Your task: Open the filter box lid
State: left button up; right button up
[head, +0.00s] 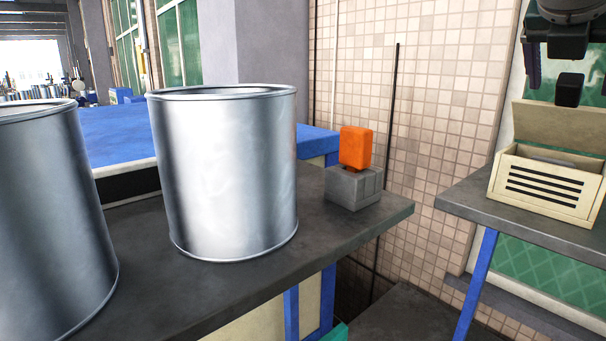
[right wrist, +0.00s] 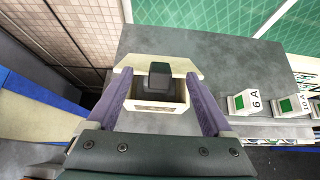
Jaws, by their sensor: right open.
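The filter box (head: 545,188) is a cream box with dark slots in its front, on the grey table at the right. Its tan lid (head: 565,125) stands raised at the back, and the top of the box is open. My right gripper (head: 568,78) is above the box, fingers apart, with a small dark block between them. In the right wrist view the open box (right wrist: 158,107) and its lid (right wrist: 190,66) lie beyond and between the purple fingers; the dark block hides part of both. I see no contact with the lid. My left gripper is not in view.
Two metal pails (head: 228,175) stand on the dark bench at the left. A grey block (head: 352,188) with an orange piece (head: 356,148) sits at the bench corner. A gap separates bench and table. Numbered blocks (right wrist: 243,103) stand right of the box in the wrist view.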

jog(key=v, duration=0.6)
jog(key=shift+a, duration=0.2)
jog(key=shift+s+r, duration=0.15)
